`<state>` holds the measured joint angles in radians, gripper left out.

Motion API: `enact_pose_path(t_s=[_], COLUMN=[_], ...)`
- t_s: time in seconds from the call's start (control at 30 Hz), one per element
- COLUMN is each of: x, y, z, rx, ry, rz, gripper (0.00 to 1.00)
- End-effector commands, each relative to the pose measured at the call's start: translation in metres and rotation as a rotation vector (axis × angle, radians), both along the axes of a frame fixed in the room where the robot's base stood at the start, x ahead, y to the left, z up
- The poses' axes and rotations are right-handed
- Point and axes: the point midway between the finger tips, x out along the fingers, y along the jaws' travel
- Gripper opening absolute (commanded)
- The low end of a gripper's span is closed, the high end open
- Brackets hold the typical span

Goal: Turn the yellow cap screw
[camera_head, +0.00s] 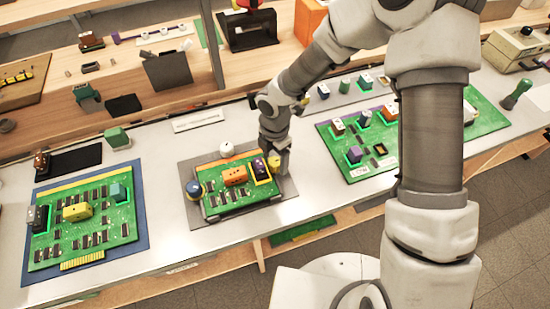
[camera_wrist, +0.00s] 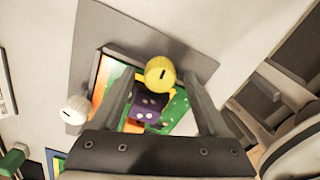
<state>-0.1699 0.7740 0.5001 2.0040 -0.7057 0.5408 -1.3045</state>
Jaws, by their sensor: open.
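The yellow cap screw (camera_wrist: 160,73) is a round ribbed knob with a dark slot on its top, at the corner of the green board (camera_head: 240,198). In the head view the yellow cap (camera_head: 276,163) is partly hidden by my gripper (camera_head: 275,148). In the wrist view my gripper (camera_wrist: 160,80) is open, with one finger to each side of the cap. Gaps show between the cap and both fingers. A purple block with white dots (camera_wrist: 147,112) sits on the board just beside the cap.
A white cap (camera_head: 227,148) and a blue cap (camera_head: 194,188) stand at other corners of this board; the white cap is also in the wrist view (camera_wrist: 74,110). A green board on blue (camera_head: 85,225) lies left, another green board (camera_head: 410,135) right.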

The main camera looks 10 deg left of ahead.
Motion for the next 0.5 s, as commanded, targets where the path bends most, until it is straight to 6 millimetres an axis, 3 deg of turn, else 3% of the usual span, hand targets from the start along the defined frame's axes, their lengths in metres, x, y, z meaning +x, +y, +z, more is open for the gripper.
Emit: enact_pose_path(t_s=[0.2, 0.5], x=[0.0002, 0.0003], y=[0.0000, -0.0001], z=[0.0001, 0.0003], rx=[0.000, 0.000], ry=[0.000, 0.000], rz=[0.000, -0.001], gripper=[0.75, 0.21])
